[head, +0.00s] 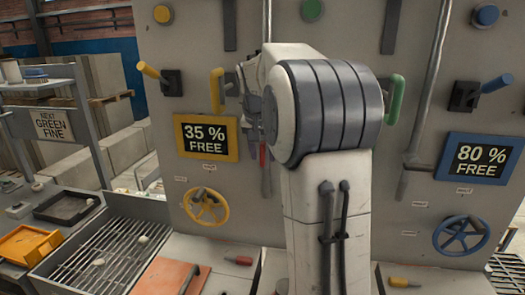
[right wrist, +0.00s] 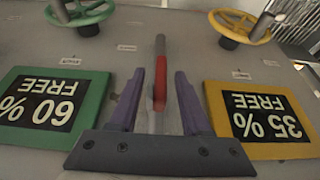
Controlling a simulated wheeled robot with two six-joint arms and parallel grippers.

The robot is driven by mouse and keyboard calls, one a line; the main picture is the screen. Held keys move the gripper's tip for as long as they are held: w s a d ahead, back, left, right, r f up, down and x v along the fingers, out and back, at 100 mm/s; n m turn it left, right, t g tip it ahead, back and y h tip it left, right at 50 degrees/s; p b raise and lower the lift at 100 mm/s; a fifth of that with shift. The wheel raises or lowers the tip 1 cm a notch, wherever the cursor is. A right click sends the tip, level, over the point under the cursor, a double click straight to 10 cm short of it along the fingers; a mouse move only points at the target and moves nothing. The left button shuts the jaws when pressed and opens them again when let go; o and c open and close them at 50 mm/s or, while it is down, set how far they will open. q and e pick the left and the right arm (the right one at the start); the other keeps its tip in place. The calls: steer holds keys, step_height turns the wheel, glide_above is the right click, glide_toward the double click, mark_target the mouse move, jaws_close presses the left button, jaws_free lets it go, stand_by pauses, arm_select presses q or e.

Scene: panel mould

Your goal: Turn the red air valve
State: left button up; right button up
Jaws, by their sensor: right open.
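The red air valve (right wrist: 159,92) is a slim lever with a red sleeve and a grey end. In the right wrist view it stands between the two purple fingers of my right gripper (right wrist: 158,78), which is open with a gap on each side. In the head view the valve's red sleeve (head: 262,155) hangs upright on the grey panel, just left of my right arm. That arm hides part of the panel and most of the gripper there. My left gripper is not in view.
A yellow "35 % FREE" sign (head: 206,138) and yellow handwheel (head: 206,206) are left of the valve. A green "60 % FREE" sign (right wrist: 52,108) is on its other side. A blue sign (head: 480,159) and blue handwheel (head: 461,235) are farther right.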

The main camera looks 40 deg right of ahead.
steer(key=shift+f, duration=0.2)
jaws_close()
